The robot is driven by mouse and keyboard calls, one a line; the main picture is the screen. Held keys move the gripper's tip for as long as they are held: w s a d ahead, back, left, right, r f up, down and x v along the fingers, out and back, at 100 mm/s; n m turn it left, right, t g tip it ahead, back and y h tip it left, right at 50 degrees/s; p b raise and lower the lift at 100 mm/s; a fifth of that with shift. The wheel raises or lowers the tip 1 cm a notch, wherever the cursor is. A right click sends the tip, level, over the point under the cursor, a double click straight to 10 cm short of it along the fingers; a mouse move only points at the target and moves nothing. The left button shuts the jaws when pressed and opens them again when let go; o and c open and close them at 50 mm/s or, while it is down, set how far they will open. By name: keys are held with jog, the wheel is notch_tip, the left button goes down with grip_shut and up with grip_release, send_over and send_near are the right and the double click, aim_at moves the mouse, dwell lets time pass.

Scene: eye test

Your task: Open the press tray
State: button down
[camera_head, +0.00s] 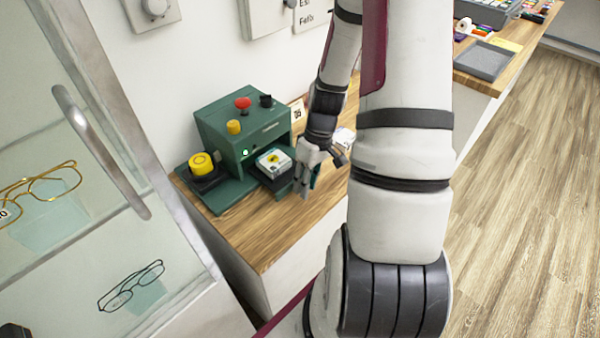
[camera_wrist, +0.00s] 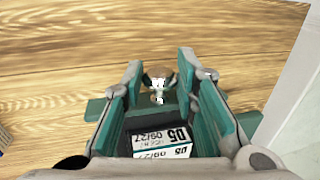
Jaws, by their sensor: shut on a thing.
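The green press (camera_head: 240,125) stands on the wooden counter against the wall. Its dark tray (camera_head: 278,181) is at the front opening, with a white piece with a yellow top (camera_head: 272,162) on it. My gripper (camera_head: 308,182) is low over the counter, just right of the tray. A green bar (camera_wrist: 97,109) shows behind the fingers. Whether my gripper touches the tray cannot be told.
A red button (camera_head: 243,103), a small yellow button (camera_head: 233,127) and a black knob (camera_head: 266,101) sit on the press. A large yellow button (camera_head: 201,164) is at its left. A glass cabinet (camera_head: 60,235) with spectacles stands at left. A grey tray (camera_head: 484,62) is farther right.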

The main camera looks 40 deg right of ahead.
jog(key=shift+s, duration=0.45)
jog(key=c, duration=1.2)
grip_release()
jog(key=shift+c, duration=0.2)
jog(key=v, duration=1.2)
jog(key=shift+w, duration=0.1)
